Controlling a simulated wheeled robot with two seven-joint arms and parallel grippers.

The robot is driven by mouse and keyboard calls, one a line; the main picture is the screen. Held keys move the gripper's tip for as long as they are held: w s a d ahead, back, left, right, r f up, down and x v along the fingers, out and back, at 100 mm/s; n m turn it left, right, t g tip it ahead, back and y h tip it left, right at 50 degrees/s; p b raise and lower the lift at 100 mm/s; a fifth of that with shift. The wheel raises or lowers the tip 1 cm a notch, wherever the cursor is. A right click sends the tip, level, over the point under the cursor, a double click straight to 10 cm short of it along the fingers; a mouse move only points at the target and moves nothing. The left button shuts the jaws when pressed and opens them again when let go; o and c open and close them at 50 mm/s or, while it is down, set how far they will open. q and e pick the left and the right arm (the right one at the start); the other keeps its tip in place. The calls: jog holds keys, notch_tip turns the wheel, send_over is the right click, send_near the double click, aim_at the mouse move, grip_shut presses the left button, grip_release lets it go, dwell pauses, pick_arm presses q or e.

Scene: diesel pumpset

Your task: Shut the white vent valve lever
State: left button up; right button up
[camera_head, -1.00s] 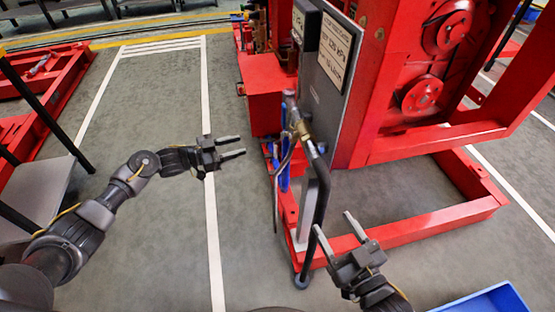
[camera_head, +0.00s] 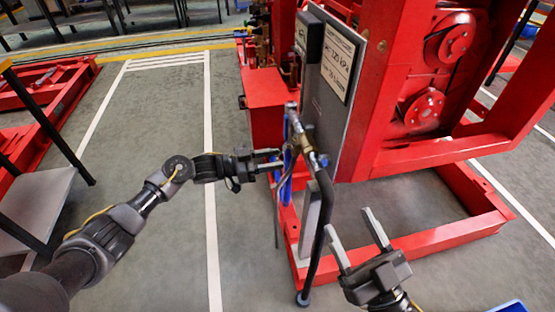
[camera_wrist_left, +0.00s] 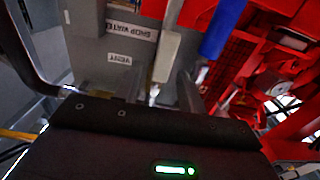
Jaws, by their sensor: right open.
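The white lever (camera_wrist_left: 166,56) points down beside the VENT label (camera_wrist_left: 119,59) in the left wrist view. A blue lever (camera_wrist_left: 222,28) hangs just to its right. My left gripper (camera_head: 279,158) is open, with its fingertips at the hose and valve cluster on the near side of the panel. In the left wrist view its fingers are near the lower end of the white lever; I cannot tell whether they touch it. The white lever is not clear in the head view. My right gripper (camera_head: 354,231) is open and empty, low at the right.
The grey panel (camera_head: 325,108) stands on the red pumpset frame (camera_head: 410,247). A black hose and brass fitting (camera_head: 305,143) stand between my grippers. A grey side table (camera_head: 38,205) is at the left. The floor between it and the pumpset is clear.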

pick_arm(q)
jog(key=shift+x, duration=0.9)
grip_shut()
